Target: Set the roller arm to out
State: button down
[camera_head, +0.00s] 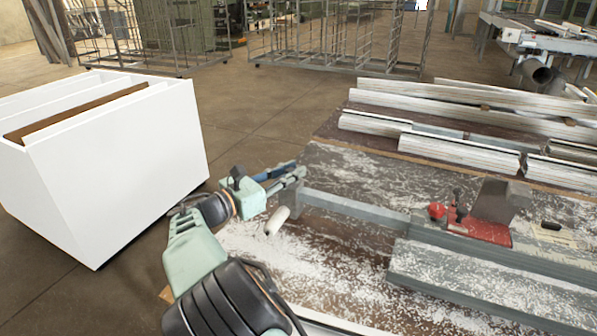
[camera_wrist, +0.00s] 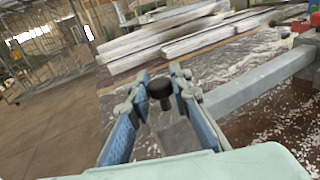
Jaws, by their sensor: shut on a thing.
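The roller arm (camera_head: 355,206) is a grey bar that runs left from the bench clamp over the chip-covered bench top. It also shows in the wrist view (camera_wrist: 255,85), coming in from the right. A white roller (camera_head: 277,220) shows near its left end. My gripper (camera_head: 292,176) is at that left end. In the wrist view my gripper (camera_wrist: 160,84) has its two blue-padded fingers on either side of a black knob (camera_wrist: 160,92), and is shut on it. In the head view the knob is hidden by the fingers.
A red clamp base (camera_head: 485,232) with a grey block (camera_head: 500,202) stands on the bench to the right. Several pale profiles (camera_head: 460,152) lie along the back of the bench. A white slotted bin (camera_head: 125,165) stands at left. Wire racks stand behind on open floor.

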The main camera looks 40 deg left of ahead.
jog(key=shift+a, duration=0.15)
jog(key=c, duration=1.8)
grip_release()
jog(key=shift+o, duration=0.2)
jog(key=s+a, duration=0.1)
jog(key=s, duration=1.1)
jog(key=shift+r, duration=0.1)
